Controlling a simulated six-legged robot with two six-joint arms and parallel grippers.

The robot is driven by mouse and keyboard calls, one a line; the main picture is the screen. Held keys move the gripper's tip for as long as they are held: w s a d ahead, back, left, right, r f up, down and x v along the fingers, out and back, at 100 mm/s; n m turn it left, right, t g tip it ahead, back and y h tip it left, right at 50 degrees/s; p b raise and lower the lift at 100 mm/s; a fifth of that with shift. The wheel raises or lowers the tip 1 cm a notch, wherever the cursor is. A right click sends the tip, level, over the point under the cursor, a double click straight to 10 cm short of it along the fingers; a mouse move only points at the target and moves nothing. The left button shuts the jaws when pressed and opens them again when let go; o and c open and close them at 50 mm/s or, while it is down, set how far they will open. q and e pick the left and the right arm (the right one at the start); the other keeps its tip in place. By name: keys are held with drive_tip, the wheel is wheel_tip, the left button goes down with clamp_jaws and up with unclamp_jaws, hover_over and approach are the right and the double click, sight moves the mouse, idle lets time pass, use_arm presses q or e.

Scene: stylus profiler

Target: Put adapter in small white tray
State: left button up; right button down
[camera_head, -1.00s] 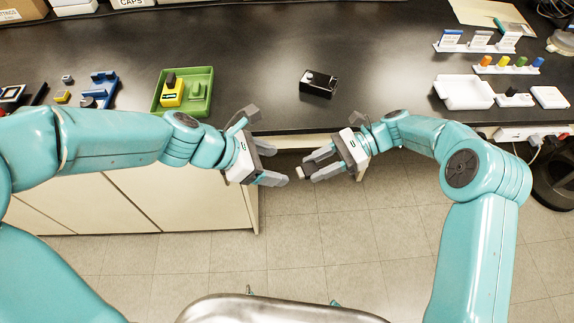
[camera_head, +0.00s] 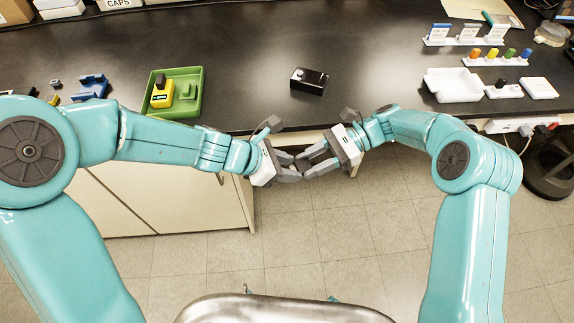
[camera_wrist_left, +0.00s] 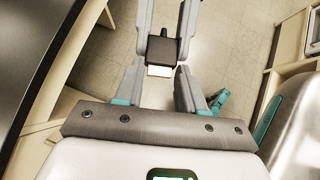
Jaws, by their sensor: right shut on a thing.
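A small dark adapter with a pale end (camera_wrist_left: 160,70) shows in the left wrist view, with its dark body (camera_wrist_left: 162,48) in the jaws of my right gripper (camera_wrist_left: 166,32). In the head view my right gripper (camera_head: 304,167) is in front of the bench edge, and its fingers mostly hide the adapter. My left gripper (camera_head: 299,172) meets it tip to tip. Its fingers (camera_wrist_left: 161,78) are open on both sides of the adapter's pale end, with a small gap visible. The small white tray (camera_head: 453,86) lies empty on the bench at the right.
A black box (camera_head: 309,81) stands mid-bench. A green tray (camera_head: 188,92) with a yellow-and-black part (camera_head: 161,92) is at the left. White holders with coloured pegs (camera_head: 497,59) and a white block (camera_head: 539,88) are near the white tray. The bench around the black box is clear.

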drive_tip(key=c, duration=0.6)
unclamp_jaws()
drive_tip(key=shift+w, duration=0.1)
